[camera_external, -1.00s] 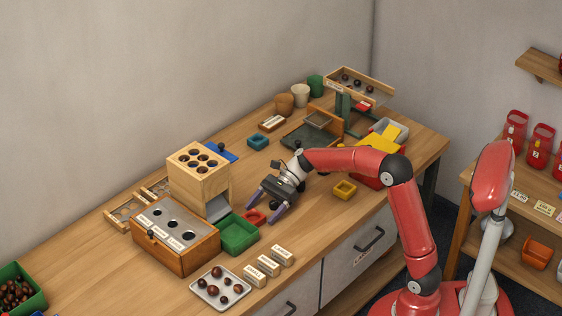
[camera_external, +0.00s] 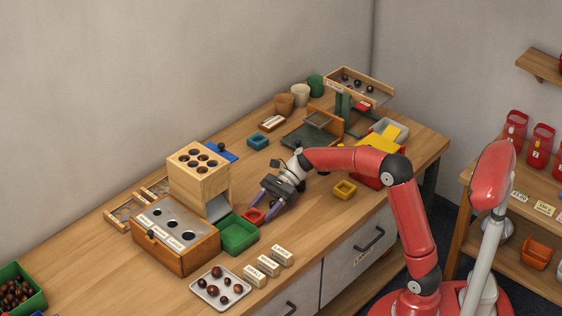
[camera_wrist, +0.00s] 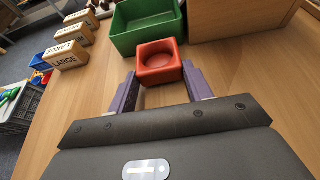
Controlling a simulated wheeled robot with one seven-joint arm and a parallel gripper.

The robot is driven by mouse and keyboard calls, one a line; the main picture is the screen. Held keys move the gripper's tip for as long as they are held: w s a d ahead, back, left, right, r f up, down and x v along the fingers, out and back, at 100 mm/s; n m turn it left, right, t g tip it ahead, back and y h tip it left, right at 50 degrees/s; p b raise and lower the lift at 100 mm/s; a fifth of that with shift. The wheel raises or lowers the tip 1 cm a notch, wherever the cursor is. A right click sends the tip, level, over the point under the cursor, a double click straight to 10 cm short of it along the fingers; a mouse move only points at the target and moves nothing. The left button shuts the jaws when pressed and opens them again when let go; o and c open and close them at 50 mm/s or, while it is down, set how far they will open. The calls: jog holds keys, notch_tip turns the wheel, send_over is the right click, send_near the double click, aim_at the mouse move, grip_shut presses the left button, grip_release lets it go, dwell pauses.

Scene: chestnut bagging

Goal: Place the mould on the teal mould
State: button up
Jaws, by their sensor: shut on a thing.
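A red square mould (camera_external: 252,215) with a round hollow sits on the table beside the green tray; it also shows in the wrist view (camera_wrist: 158,62). My gripper (camera_external: 257,205) is down at table height, its purple fingertips on either side of the red mould, shut on it. The teal mould (camera_external: 258,141) sits farther back on the table, apart from my gripper. A yellow mould (camera_external: 344,189) sits to the right of my gripper.
The green tray (camera_external: 239,234) stands close to the red mould, with the wooden box with holes (camera_external: 176,236) beyond it. Labelled blocks (camera_external: 268,265) and a chestnut tray (camera_external: 220,288) are in front. The table between the red and teal moulds is mostly clear.

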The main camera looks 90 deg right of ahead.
notch_tip(320, 180, up, 20)
jog(key=p, duration=0.2)
notch_tip(320, 180, up, 8)
jog(key=f+m+h, duration=0.1)
jog(key=m+h, duration=1.7)
jog(key=h, duration=0.1)
send_over(258, 142)
jog(key=s, duration=0.3)
jog(key=f, duration=2)
jog(key=shift+a+f, duration=0.1)
jog(key=shift+a, duration=0.3)
jog(key=shift+f+b, duration=1.7)
jog(key=shift+f, duration=0.6)
jog(key=o, duration=1.1)
